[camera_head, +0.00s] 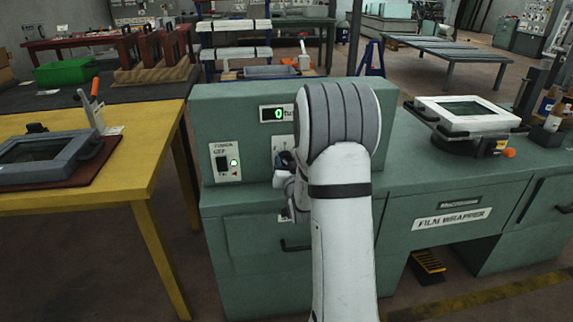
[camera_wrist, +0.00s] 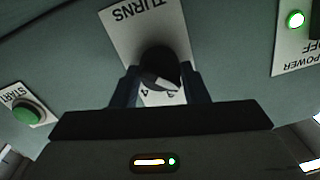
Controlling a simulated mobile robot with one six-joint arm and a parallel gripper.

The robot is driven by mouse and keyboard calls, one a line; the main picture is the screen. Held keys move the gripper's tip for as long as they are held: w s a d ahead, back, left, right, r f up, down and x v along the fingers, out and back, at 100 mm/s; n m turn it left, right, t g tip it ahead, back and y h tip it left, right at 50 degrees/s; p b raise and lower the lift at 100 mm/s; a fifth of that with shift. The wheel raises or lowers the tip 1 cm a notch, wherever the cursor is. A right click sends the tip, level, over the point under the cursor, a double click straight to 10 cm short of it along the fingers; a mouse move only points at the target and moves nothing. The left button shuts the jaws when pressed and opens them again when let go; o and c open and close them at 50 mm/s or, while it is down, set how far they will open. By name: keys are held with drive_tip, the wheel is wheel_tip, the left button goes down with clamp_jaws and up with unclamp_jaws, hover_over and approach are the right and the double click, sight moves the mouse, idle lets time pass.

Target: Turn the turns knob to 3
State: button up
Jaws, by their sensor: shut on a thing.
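The black turns knob (camera_wrist: 159,64) sits on a white plate (camera_wrist: 124,22) marked TURNS, seen upside down in the wrist view. A pale pointer edge shows on the knob, close to a 4 and another, partly hidden digit; I cannot tell the exact setting. My gripper (camera_wrist: 160,85) is shut on the knob, one dark finger on each side. In the head view my gripper (camera_head: 286,164) is at the front of the green control panel (camera_head: 240,110), and my white arm hides most of the knob and its plate. The panel display (camera_head: 278,114) reads 0.
A green START button (camera_wrist: 27,113) and a power switch plate (camera_wrist: 294,40) with a lit green lamp flank the knob in the wrist view. A yellow table (camera_head: 150,150) stands left of the panel. The FILM WRAPPER cabinet (camera_head: 410,248) extends right.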

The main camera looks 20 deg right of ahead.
drive_tip(key=shift+f+b, duration=0.1)
drive_tip(key=shift+b, duration=0.3)
drive_tip(key=m+b, duration=0.4)
drive_tip(key=shift+f, duration=0.15)
drive_tip(key=shift+r+m+b, duration=0.2)
drive_tip(key=shift+m+b, duration=1.75)
drive_tip(key=shift+m, duration=0.35)
drive_tip(key=o, duration=1)
drive_tip(key=shift+c, duration=0.2)
drive_tip(key=shift+s, duration=0.1)
drive_tip(key=p+v, duration=0.1)
drive_tip(key=v, duration=0.6)
drive_tip(key=shift+s+f, duration=0.15)
drive_tip(key=shift+s, duration=0.1)
